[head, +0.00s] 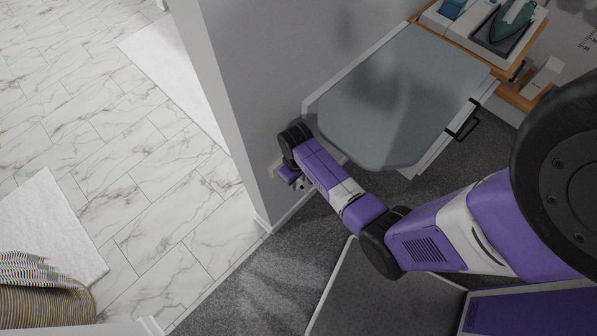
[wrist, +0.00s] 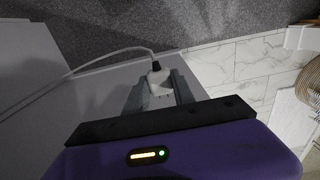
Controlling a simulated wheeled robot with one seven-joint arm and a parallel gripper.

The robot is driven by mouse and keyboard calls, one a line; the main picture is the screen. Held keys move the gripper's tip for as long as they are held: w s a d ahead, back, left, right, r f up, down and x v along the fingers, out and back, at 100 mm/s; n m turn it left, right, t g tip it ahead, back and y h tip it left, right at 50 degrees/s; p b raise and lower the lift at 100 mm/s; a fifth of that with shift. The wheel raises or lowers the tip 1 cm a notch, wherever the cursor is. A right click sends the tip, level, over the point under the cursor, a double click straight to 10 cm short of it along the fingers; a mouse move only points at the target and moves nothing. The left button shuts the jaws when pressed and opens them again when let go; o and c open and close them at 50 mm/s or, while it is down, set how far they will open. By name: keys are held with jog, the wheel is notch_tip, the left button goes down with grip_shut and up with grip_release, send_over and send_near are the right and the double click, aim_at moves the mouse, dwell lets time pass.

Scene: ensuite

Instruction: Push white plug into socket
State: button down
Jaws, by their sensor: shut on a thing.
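In the wrist view, my gripper (wrist: 159,90) is shut on the white plug (wrist: 157,78), which sits between the two grey fingers. A cable leaves the plug through a dark collar and curves away to the left. In the head view, my gripper (head: 293,180) is close against the grey wall, low down beside the ironing board. A pale plate, which looks like the socket (head: 276,169), shows on the wall beside the gripper. The socket holes and the plug's pins are hidden, so I cannot tell whether the plug is in the socket.
The ironing board (head: 405,100) stands right next to my arm, with a dark handle at its right edge. A shelf holding an iron (head: 512,18) is beyond it. The wall corner (head: 262,222) is just left of my gripper, with marble tiles (head: 150,215) past it.

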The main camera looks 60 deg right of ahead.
jog(key=shift+w+d+b, duration=0.3)
jog(key=shift+w, duration=0.6)
jog(key=shift+p, duration=0.5)
dwell(1.0)
jog(key=shift+w+d+b, duration=0.25)
jog(key=shift+w+b, duration=0.15)
jog(key=shift+w, duration=0.4)
jog(key=shift+w+d+b, duration=0.2)
jog(key=shift+w+b, duration=0.15)
jog(key=shift+w, duration=0.4)
dwell(0.3)
jog(key=shift+s+a+p, duration=0.2)
jog(key=shift+s+p, duration=0.25)
jog(key=shift+s, duration=0.15)
jog(key=shift+s+a+p, duration=0.15)
jog(key=shift+s+p, duration=0.25)
jog(key=shift+s, duration=0.15)
jog(key=shift+p, duration=0.4)
dwell(1.3)
jog(key=shift+w+d+b, duration=0.2)
jog(key=shift+w+b, duration=0.15)
jog(key=shift+w, duration=0.3)
